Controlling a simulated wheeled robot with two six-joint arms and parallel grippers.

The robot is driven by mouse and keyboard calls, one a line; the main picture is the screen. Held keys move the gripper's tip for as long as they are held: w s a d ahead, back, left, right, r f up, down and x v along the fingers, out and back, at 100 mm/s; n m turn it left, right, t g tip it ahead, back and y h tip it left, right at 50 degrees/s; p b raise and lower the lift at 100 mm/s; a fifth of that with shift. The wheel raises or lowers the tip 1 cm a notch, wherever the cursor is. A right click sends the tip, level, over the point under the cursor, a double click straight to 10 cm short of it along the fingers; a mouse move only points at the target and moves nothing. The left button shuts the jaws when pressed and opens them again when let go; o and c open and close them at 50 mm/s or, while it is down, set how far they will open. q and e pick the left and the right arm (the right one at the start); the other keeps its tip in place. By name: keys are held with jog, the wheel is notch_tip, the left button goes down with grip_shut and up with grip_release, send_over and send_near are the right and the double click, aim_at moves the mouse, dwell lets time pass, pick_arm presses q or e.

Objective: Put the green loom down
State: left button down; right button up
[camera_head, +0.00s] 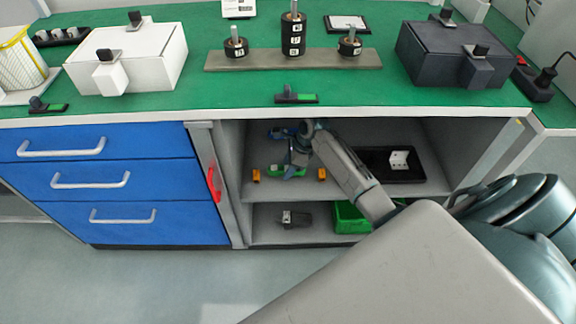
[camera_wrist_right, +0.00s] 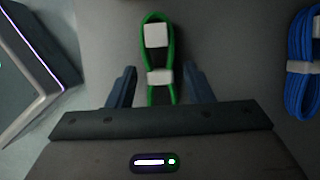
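The green loom (camera_head: 291,172) lies on the upper shelf inside the open bench compartment. The right wrist view shows it as a green cable loop with white ties (camera_wrist_right: 157,78). My right gripper (camera_wrist_right: 160,86) has its two fingers apart, one on each side of the loom's near part, with a visible gap on both sides. In the head view my right gripper (camera_head: 297,160) is small and reaches into the compartment over the loom. My left gripper is out of view.
A blue loom (camera_head: 282,133) lies behind, also seen at right in the wrist view (camera_wrist_right: 304,48). Orange blocks (camera_head: 256,176) (camera_head: 322,174) flank the green loom. A black tray (camera_head: 376,174) is to the right. A green bin (camera_head: 350,218) stands on the lower shelf.

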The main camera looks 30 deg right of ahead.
jog(key=shift+d+r, duration=0.1)
jog(key=shift+r, duration=0.25)
jog(key=p+v, duration=0.1)
jog(key=v, duration=0.6)
jog(key=shift+s+p, duration=0.1)
jog(key=shift+p, duration=0.2)
jog(key=s+a+f+n, duration=0.1)
jog(key=s+n, duration=0.1)
jog(key=s+a+f+n, duration=0.1)
jog(key=s+a+n, duration=0.1)
jog(key=s, duration=0.1)
jog(key=s+a+f+n+h, duration=0.1)
jog(key=s+a+f+n, duration=0.1)
jog(key=s+n, duration=0.1)
jog(key=shift+a, duration=0.25)
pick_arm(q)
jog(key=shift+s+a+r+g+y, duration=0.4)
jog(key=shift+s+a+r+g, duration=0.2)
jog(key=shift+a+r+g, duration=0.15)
pick_arm(e)
jog(key=s+a+r+n+t+h, duration=0.1)
jog(key=s+a+r+n, duration=0.2)
jog(key=s+n, duration=0.6)
jog(key=s+a+r+n+t+h, duration=0.1)
jog(key=s+a+r+n+h, duration=0.1)
jog(key=s+n, duration=0.7)
jog(key=s+a+r, duration=0.1)
jog(key=s+r, duration=0.1)
jog(key=s, duration=0.2)
jog(key=shift+a, duration=0.2)
